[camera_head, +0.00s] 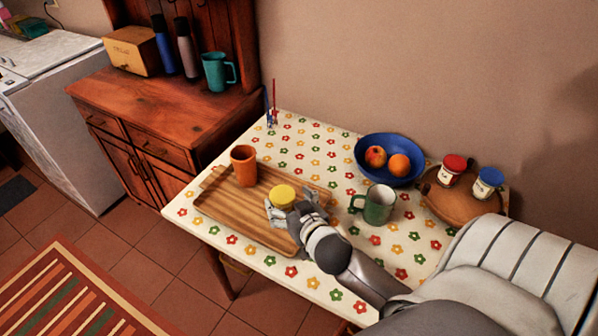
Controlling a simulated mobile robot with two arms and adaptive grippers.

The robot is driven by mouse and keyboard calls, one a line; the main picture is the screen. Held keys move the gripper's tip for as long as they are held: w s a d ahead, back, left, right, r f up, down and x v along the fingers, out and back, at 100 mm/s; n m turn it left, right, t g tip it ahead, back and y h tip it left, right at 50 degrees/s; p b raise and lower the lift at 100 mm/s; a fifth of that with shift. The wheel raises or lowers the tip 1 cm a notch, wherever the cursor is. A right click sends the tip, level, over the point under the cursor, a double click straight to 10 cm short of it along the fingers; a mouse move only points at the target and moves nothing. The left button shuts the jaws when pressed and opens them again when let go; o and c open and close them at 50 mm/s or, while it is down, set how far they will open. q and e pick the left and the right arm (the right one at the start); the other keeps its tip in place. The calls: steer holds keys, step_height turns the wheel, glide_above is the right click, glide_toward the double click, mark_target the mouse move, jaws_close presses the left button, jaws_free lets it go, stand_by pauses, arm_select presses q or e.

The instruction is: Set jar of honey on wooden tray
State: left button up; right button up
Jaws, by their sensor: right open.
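The jar of honey, showing mainly its round yellow lid (283,194), is upright at the right part of the wooden tray (222,205). Its lower body is hidden by my gripper, so I cannot see whether its base touches the tray. My right gripper (292,206) is open, with its fingers on either side of the jar. My right arm comes in from the lower right. My left gripper is not in view.
An orange cup (243,166) stands on the tray's far part. A green and white mug (378,205) is close right of my gripper. Behind are a blue fruit bowl (365,155) and a round wooden board (447,204) with red-lidded (453,168) and blue-lidded jars (488,182).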

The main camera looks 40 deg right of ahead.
steer(key=v, duration=0.6)
steer(key=shift+s+r, duration=0.15)
steer(key=shift+s, duration=0.1)
steer(key=shift+a, duration=0.1)
